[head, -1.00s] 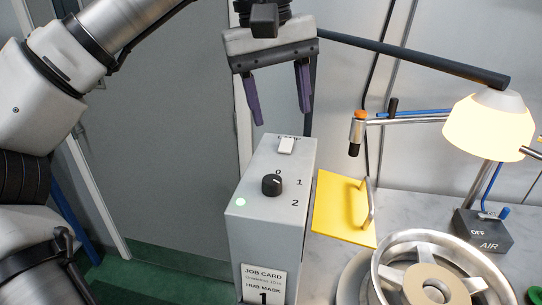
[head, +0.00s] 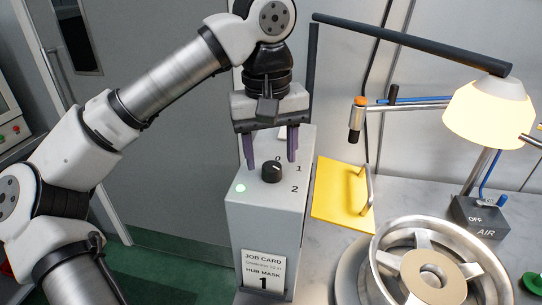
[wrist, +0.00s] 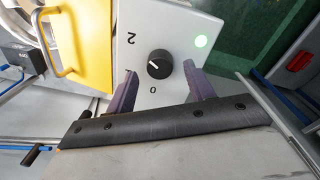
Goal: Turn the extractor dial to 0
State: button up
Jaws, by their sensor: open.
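The extractor dial (head: 271,172) is a black round knob on the top of a grey box (head: 265,215), marked 0, 1 and 2. Its white mark points to the right, roughly toward the 1. The dial also shows in the wrist view (wrist: 160,64), with the 0 below it and the 2 at its upper left; the 1 is not visible there. My gripper (head: 272,164) is open and points down over the dial. In the wrist view its two purple fingers (wrist: 160,70) lie on either side of the dial, apart from it. Their exact height above the box top is unclear.
A green light (head: 240,188) glows on the box. A yellow panel with a handle (head: 338,195) lies to the right. Beyond are a metal wheel (head: 470,255), a lit lamp (head: 490,110) and a grey AIR box (head: 480,217) marked OFF.

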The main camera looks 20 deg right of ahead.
jog(key=shift+f, duration=0.9)
jog(key=c, duration=1)
jog(key=shift+o, duration=0.2)
